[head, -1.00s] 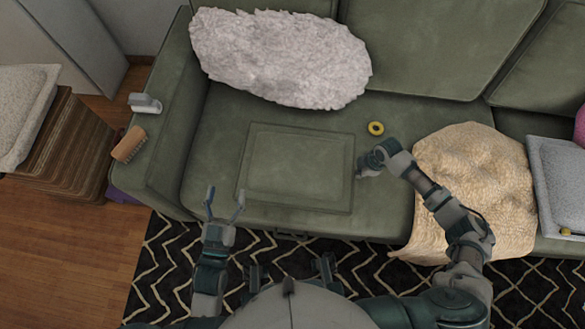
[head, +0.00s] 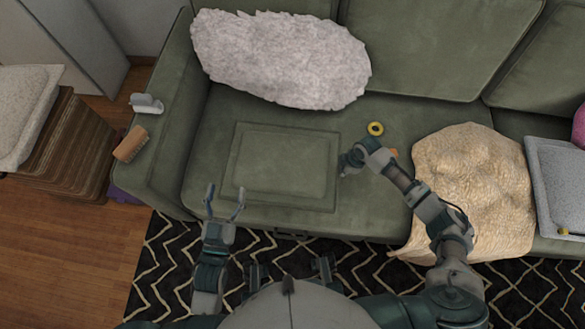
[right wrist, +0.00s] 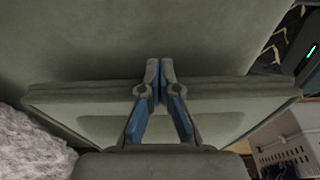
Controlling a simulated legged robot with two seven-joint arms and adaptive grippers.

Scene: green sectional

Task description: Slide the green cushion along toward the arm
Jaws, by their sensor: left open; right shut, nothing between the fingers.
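The green cushion (head: 282,165) lies flat on the seat of the green sofa, left of the middle of the head view. It also shows in the right wrist view (right wrist: 80,101), across the picture. My right gripper (head: 343,172) is shut and empty at the cushion's right edge; its fingertips show in the right wrist view (right wrist: 159,66). I cannot tell for sure whether it touches the edge. My left gripper (head: 224,194) is open and empty in front of the sofa, near the cushion's lower left corner. The sofa arm (head: 165,125) is at the left, with bare seat between it and the cushion.
A fluffy white pillow (head: 280,60) lies behind the cushion. A brush (head: 131,144) and a grey-white item (head: 146,103) rest on the sofa arm.

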